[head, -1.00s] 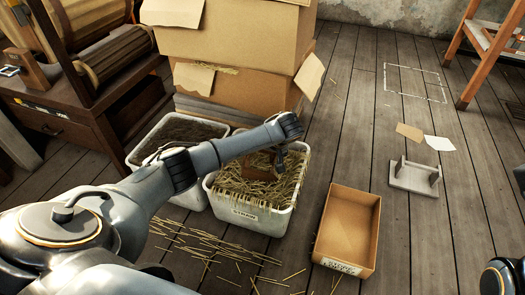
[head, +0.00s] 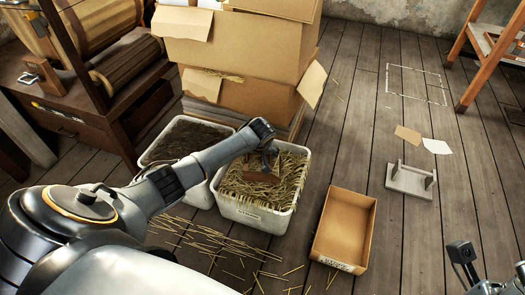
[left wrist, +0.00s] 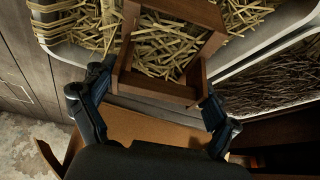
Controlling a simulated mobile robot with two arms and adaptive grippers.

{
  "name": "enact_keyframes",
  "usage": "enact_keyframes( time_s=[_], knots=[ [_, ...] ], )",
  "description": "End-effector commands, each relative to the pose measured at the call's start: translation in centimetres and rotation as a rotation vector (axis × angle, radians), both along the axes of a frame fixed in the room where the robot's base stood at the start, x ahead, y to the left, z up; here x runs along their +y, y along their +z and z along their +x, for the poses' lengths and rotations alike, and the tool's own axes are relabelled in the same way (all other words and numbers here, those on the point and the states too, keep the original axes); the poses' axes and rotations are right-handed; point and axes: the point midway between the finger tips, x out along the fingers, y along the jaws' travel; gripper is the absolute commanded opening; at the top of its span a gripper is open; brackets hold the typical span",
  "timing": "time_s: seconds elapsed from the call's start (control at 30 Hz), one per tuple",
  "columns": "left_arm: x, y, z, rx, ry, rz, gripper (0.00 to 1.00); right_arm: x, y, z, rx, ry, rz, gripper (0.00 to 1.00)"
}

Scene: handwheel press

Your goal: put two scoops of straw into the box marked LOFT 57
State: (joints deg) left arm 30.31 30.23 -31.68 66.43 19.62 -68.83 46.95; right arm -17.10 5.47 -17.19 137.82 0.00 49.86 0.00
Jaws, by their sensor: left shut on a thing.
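A brown wooden scoop (head: 262,167) is at the straw bin (head: 252,213), which is white and full of loose straw (head: 240,186). My left gripper (head: 270,155) is shut on the scoop, whose wooden frame (left wrist: 165,92) sits between the fingers in the left wrist view. Straw (left wrist: 165,52) shows inside the frame; I cannot tell whether it is lifted or lies in the bin. An open, empty-looking cardboard box (head: 345,225) stands on the floor to the right, its front label too small to read. My right gripper (head: 462,264) is at the lower right, its jaws unclear.
A second white bin (head: 176,143) with dark contents stands left of the straw bin. Stacked cartons (head: 240,45) rise behind. Straw litters the floor in front. A small grey stand (head: 410,181) is at right. The floor between it and the box is clear.

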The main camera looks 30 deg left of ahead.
Motion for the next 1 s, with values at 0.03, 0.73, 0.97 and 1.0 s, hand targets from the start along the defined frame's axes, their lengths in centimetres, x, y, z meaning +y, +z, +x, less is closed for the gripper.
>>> enact_keyframes(
  time_s=[0.03,0.73,0.97,1.0],
  knots=[
    [0.1,0.4,0.0,-0.004,0.000,-0.002,0.56,0.0,0.1,0.0,0.005,0.001,0.000,0.40],
    [0.4,7.1,-0.2,-0.026,0.000,-0.039,0.56,-0.1,1.8,-0.3,0.031,0.002,0.002,0.40],
    [0.5,7.7,-0.2,-0.029,0.000,-0.043,0.56,-0.1,1.9,-0.3,0.031,0.002,0.002,0.40],
    [0.5,7.7,-0.2,-0.029,0.000,-0.043,0.56,-0.1,1.9,-0.3,0.030,0.002,0.002,0.40]
  ],
)
